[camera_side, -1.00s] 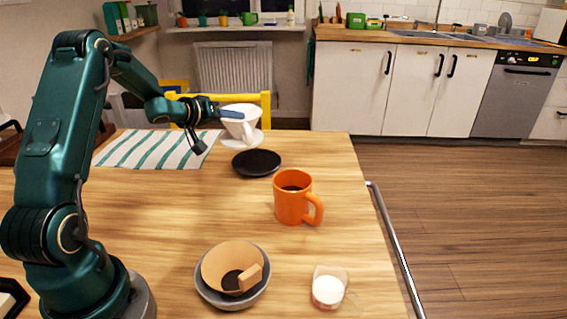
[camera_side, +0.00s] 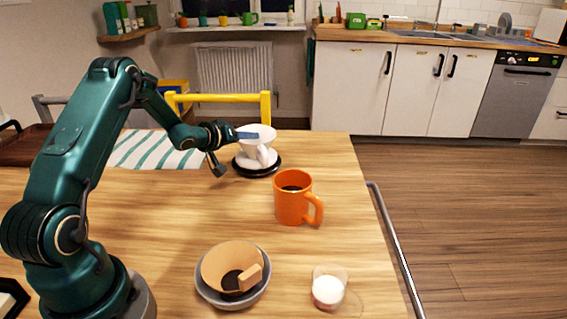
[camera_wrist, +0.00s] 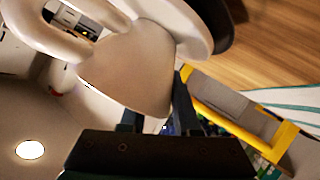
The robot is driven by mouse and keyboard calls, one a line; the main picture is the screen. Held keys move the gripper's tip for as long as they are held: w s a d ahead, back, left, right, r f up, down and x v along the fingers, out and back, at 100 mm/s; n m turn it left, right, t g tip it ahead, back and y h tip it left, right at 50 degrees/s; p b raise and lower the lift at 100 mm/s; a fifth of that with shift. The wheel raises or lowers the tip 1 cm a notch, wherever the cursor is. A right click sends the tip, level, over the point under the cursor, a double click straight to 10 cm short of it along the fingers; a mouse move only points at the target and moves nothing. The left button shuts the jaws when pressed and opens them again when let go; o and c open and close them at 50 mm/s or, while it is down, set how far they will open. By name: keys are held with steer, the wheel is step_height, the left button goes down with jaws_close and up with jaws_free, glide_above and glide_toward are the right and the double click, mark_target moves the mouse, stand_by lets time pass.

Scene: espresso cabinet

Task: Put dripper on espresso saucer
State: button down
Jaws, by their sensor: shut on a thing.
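The white dripper (camera_side: 257,143) is upright in the side view, its base over the black saucer (camera_side: 243,172). The saucer's dark rim shows around the dripper's base; I cannot tell whether the base touches it. My gripper (camera_side: 246,135) is shut on the dripper's wall from the left. In the wrist view the dripper (camera_wrist: 125,65) fills the upper left, tilted with the camera, and my gripper's fingers (camera_wrist: 155,110) are against its wall. A dark edge of the saucer (camera_wrist: 228,25) shows behind the dripper's base.
An orange mug (camera_side: 293,199) stands just in front of the saucer. A striped cloth (camera_side: 150,150) lies behind my arm. The table's right edge is close.

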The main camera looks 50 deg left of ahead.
steer(key=c, duration=0.6)
jaws_free()
steer(key=shift+c, duration=0.2)
steer(key=shift+r, duration=0.1)
steer(key=s+d+r+m+g+y, duration=0.2)
steer(key=s+d+r, duration=0.5)
steer(key=s+r, duration=0.35)
steer(key=s+d+m+g+h, duration=0.5)
steer(key=s+d+m, duration=0.1)
steer(key=s+d, duration=1.2)
steer(key=shift+d+m, duration=0.3)
steer(key=shift+d, duration=0.55)
